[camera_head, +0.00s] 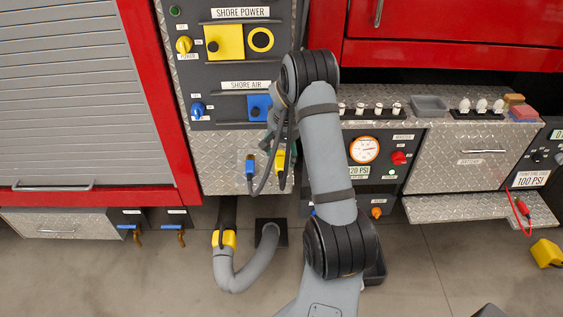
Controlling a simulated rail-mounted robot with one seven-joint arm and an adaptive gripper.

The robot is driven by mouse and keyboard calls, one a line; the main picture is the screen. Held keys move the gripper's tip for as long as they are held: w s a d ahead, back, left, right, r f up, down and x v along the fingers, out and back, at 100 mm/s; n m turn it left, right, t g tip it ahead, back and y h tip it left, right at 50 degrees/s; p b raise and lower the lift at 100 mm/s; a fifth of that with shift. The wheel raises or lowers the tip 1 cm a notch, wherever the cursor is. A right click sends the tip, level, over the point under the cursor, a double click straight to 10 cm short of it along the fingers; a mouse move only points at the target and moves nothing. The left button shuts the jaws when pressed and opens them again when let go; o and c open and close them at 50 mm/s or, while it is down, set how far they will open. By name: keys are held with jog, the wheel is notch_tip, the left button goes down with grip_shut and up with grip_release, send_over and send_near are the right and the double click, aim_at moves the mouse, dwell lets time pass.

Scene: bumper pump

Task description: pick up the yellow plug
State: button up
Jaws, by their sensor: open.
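The yellow plug (280,161) hangs upright on a dark cable in front of the diamond-plate panel, just right of the blue plug (250,168). My arm reaches up from the bottom and bends back down at the top. My gripper (268,144), small, dark and partly hidden by my arm and cables, is open just above and left of the yellow plug. I cannot tell whether it touches the plug.
A shore power panel (240,13) with a yellow socket and a shore air panel with a blue socket (259,107) are above. A gauge (364,150) and grey tray (430,106) are right. A grey hose (242,274) curves over the floor below.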

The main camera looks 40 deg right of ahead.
aim_at(283, 160)
jog(key=shift+w+a+f, duration=0.1)
jog(key=shift+w+f, duration=0.05)
jog(key=shift+f, duration=0.35)
jog(key=p+x, duration=0.1)
jog(key=x, duration=0.4)
jog(key=shift+p, duration=0.4)
jog(key=shift+r, duration=0.1)
jog(key=shift+c, duration=0.8)
jog(key=shift+a, duration=0.1)
jog(key=c, duration=1.1)
jog(key=shift+c, duration=0.6)
